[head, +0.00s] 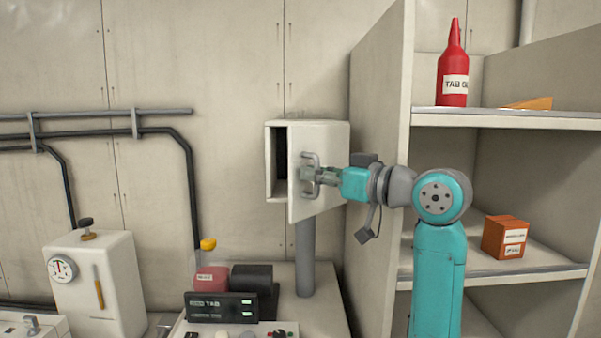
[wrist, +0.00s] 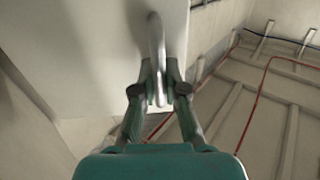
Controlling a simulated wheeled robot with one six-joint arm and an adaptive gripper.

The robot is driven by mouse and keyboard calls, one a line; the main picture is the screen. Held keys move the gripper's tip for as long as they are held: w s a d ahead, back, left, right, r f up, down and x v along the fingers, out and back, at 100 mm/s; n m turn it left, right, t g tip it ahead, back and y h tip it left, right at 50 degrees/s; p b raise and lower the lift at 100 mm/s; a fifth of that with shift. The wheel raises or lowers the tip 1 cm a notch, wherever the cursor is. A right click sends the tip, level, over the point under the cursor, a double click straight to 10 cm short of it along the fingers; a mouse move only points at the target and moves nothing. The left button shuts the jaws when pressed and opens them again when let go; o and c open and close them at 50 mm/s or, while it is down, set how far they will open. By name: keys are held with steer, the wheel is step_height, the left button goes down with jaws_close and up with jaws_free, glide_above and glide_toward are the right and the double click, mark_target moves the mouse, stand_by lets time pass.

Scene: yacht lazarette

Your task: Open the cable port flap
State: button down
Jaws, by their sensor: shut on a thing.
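The cable port flap (head: 306,205) is a pale panel on the front of a white box (head: 323,135) mounted on a grey post. The flap stands ajar, swung out from the box, and a dark opening (head: 281,153) shows at its left. A grey metal bar handle (head: 308,160) is fixed to the flap. My gripper (head: 312,175) is shut on this handle. In the wrist view my gripper's fingers (wrist: 160,90) sit on both sides of the handle (wrist: 156,45), with the pale flap (wrist: 100,50) behind at the left. The inside of the box is mostly hidden in shadow.
A shelf unit (head: 500,120) stands close at the right, with a red bottle (head: 453,75) and an orange box (head: 505,237). Below the box are a dark display unit (head: 221,307) and a red container (head: 209,279). A white gauge cabinet (head: 92,285) stands at the left.

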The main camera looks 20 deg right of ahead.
steer(key=shift+s+d, duration=0.9)
steer(key=shift+d, duration=0.15)
steer(key=shift+s+d, duration=0.85)
steer(key=shift+d, duration=0.2)
steer(key=c, duration=1.5)
jaws_free()
steer(key=shift+s+d, duration=0.1)
steer(key=v, duration=1.1)
steer(key=shift+s+d, duration=0.1)
steer(key=shift+s, duration=0.3)
